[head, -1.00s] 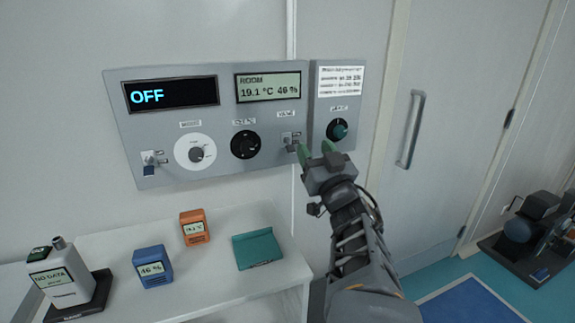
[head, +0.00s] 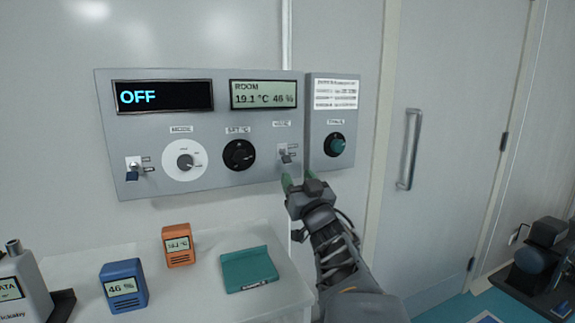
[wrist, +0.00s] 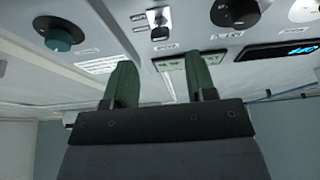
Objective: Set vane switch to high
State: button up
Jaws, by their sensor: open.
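The vane switch (head: 286,156) is a small toggle on a pale plate at the lower right of the grey wall panel (head: 210,185). Small labels sit to its right. In the head view its lever looks low on the plate, but its exact setting is too small to tell. In the wrist view the switch (wrist: 159,31) shows upside down, beyond the gap between the fingers. My gripper (head: 298,178) is open and empty, its green fingers just below the switch and apart from it. The fingers also show in the wrist view (wrist: 160,75).
A mode dial (head: 185,160), a black set knob (head: 239,155) and a left toggle (head: 134,168) share the panel. A teal knob (head: 335,145) is on a separate right panel. Orange (head: 177,245), blue (head: 123,286) and teal (head: 249,269) items stand on the bench below.

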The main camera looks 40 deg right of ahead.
aim_at(289, 163)
jog(key=shift+x, duration=3.6)
jog(key=c, duration=0.9)
jog(key=shift+r, duration=0.1)
